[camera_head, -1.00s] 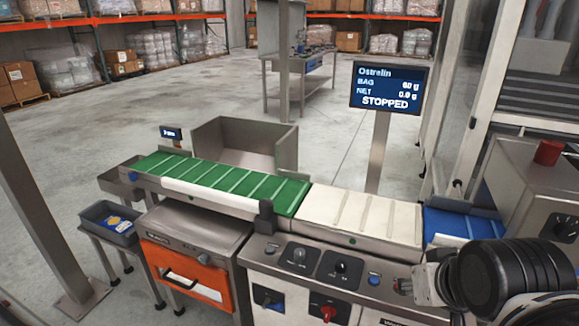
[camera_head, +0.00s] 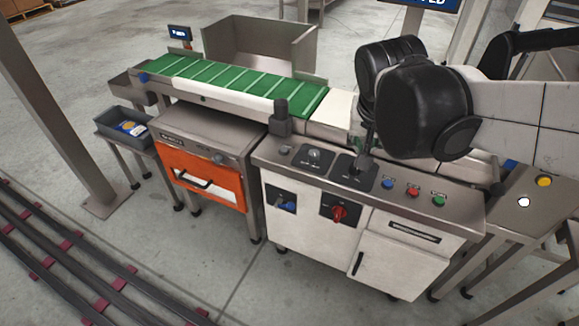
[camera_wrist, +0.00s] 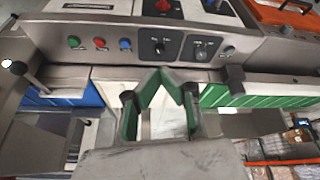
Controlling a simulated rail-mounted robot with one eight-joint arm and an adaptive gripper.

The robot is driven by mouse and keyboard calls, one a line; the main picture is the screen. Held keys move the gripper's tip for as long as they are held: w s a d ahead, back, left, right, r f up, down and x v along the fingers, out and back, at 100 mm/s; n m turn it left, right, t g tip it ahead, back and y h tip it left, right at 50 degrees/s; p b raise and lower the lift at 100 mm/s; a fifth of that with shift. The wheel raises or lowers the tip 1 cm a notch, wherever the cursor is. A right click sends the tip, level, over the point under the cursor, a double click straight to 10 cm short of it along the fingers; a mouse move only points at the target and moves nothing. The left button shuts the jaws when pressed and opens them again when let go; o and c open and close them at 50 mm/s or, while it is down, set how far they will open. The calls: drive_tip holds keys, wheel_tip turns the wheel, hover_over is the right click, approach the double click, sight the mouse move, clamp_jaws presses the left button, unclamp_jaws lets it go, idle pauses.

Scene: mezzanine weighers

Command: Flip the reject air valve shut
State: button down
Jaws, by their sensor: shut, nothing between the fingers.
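A blue lever handle (camera_head: 286,205) sits on a dark plate on the white cabinet front, left of a red rotary knob (camera_head: 339,213). It lies roughly sideways. Neither carries a readable label, but the blue handle looks like the air valve. In the wrist view the blue handle (camera_wrist: 210,4) is cut by the top edge, beside the red knob (camera_wrist: 163,6). My gripper (camera_wrist: 160,73) is shut and empty, over the white belt and apart from the valve. In the head view the gripper (camera_head: 365,153) is above the panel's back edge, partly hidden by my wrist.
The sloped control panel (camera_head: 310,172) carries black dials and blue, red and green buttons. A green-belted conveyor (camera_head: 232,84) runs behind it. An orange-fronted bin (camera_head: 200,183) stands left of the cabinet. The floor before the cabinet is clear, with rails (camera_head: 75,262) at lower left.

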drive_tip(key=w+a+f+m+g+h+b, duration=0.15)
drive_tip(key=w+a+f+b, duration=0.3)
drive_tip(key=a+f, duration=0.8)
drive_tip(key=w+a+f+m+h+b, duration=0.1)
drive_tip(key=w+a+f+h+b, duration=0.15)
drive_tip(key=w+a+f, duration=0.7)
drive_tip(key=d+f+b, duration=0.1)
drive_tip(key=f+b, duration=0.1)
drive_tip(key=f, duration=0.5)
drive_tip(key=s+d+f+b, duration=0.1)
drive_tip(key=d+f+b, duration=0.1)
drive_tip(key=f, duration=0.6)
drive_tip(key=shift+d+f+y+b, duration=0.2)
drive_tip(key=shift+d+y+b, duration=0.15)
drive_tip(key=shift+b, duration=0.25)
drive_tip(key=shift+s+a+y, duration=0.15)
drive_tip(key=shift+y, duration=0.1)
